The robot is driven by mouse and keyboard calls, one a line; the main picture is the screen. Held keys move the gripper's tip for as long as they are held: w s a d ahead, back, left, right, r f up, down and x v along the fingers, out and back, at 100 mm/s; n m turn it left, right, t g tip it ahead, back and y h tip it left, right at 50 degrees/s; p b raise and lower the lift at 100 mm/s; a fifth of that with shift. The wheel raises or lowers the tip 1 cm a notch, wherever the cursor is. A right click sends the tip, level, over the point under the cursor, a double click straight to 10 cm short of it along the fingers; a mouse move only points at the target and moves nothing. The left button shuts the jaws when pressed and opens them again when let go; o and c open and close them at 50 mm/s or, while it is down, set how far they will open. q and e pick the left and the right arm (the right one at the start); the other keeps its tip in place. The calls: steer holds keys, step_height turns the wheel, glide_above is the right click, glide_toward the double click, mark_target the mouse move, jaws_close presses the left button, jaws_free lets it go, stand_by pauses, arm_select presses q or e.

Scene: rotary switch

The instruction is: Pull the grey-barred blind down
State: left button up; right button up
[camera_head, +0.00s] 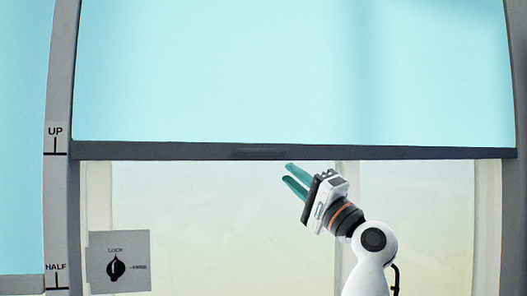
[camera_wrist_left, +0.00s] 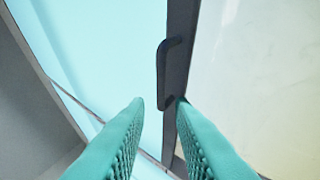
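The blind (camera_head: 290,70) is a pale blue sheet with a dark grey bar (camera_head: 420,153) along its bottom edge. The bar is level with the UP mark (camera_head: 55,138). A slim dark handle (camera_head: 262,151) sits on the bar, left of its middle. My left gripper (camera_head: 288,174), with teal fingers, is just below and right of the handle, fingers apart. In the left wrist view the handle (camera_wrist_left: 163,75) shows ahead, between and beyond the open fingertips (camera_wrist_left: 160,102). Nothing is visibly held; contact cannot be told. My right gripper is not in view.
A grey frame (camera_head: 62,90) borders the blind at left, with a HALF mark (camera_head: 56,273) lower down. A grey plate with a black rotary knob (camera_head: 116,267) is at the lower left. Below the bar is a pale pane (camera_head: 220,220).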

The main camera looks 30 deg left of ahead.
mark_target(265, 153)
arm_select(q)
steer(key=p+x, duration=0.4)
steer(key=x, duration=0.5)
steer(key=shift+w+a+r+p, duration=0.1)
steer(key=shift+a+r+p, duration=0.15)
steer(key=shift+p, duration=0.05)
steer(key=shift+x, duration=0.8)
steer(key=shift+f, duration=0.15)
jaws_close()
